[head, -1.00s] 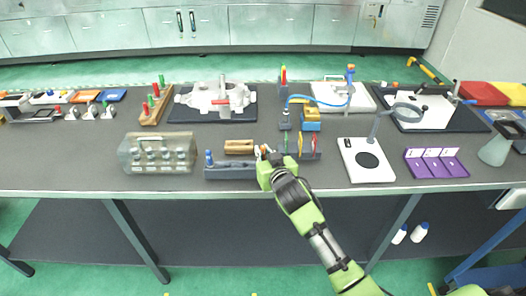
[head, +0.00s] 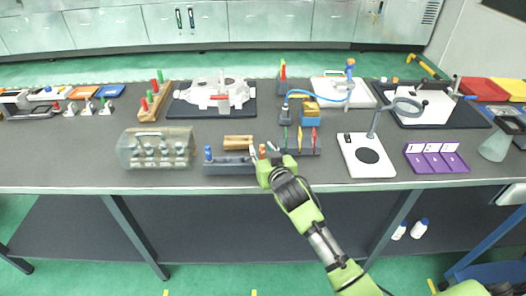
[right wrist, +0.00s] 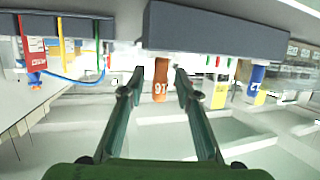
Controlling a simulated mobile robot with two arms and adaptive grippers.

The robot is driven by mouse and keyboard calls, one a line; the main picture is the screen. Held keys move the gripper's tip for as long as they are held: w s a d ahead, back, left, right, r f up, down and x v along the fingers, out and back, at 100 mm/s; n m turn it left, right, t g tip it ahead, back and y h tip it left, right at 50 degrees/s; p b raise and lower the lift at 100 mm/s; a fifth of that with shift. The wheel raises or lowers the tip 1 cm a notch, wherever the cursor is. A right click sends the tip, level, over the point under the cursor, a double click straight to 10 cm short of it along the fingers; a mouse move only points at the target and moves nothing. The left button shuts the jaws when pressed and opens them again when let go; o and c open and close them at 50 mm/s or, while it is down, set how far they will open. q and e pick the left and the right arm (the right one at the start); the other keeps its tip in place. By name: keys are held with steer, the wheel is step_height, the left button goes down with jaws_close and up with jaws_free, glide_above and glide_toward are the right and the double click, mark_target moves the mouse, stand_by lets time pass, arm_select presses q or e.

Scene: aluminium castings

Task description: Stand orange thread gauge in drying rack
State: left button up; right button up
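The orange thread gauge (right wrist: 161,82) stands at a long dark grey block (right wrist: 215,28), which fills the top of the upside-down right wrist view. A pale marking shows on the gauge. My right gripper (right wrist: 160,76) has its fingers apart, one on each side of the gauge, with a gap to each. In the head view the gauge (head: 262,151) is small and partly hidden by this gripper, at the right end of the grey block (head: 230,169). A blue gauge (head: 208,153) stands at the block's left end. I cannot tell which holder is the drying rack. My left gripper is out of view.
Right of the gripper stands a rack (head: 306,152) with green, yellow and red upright pieces. A wooden block (head: 238,142) lies behind the grey block. A clear case (head: 155,148) stands to the left, a white magnifier stand (head: 352,170) to the right.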

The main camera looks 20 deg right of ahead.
steer(key=v, duration=1.2)
steer(key=s+f+n+g, duration=0.1)
steer(key=s+f+g, duration=0.35)
steer(key=s, duration=0.55)
steer(key=s+f+g, duration=0.3)
steer(key=s+f, duration=0.3)
steer(key=s, duration=0.4)
steer(key=s+f+n+g, duration=0.1)
steer(key=s+f+g, duration=0.35)
steer(key=s, duration=0.55)
step_height(320, 180, down, 28)
steer(key=s, duration=0.2)
steer(key=s+d+f, duration=0.2)
steer(key=s+f, duration=0.5)
steer(key=s, duration=0.1)
steer(key=s+d+f+g, duration=0.1)
steer(key=s+f, duration=0.7)
steer(key=shift+s+d+n+g, duration=0.3)
steer(key=shift+s+d, duration=0.05)
steer(key=shift+d, duration=0.05)
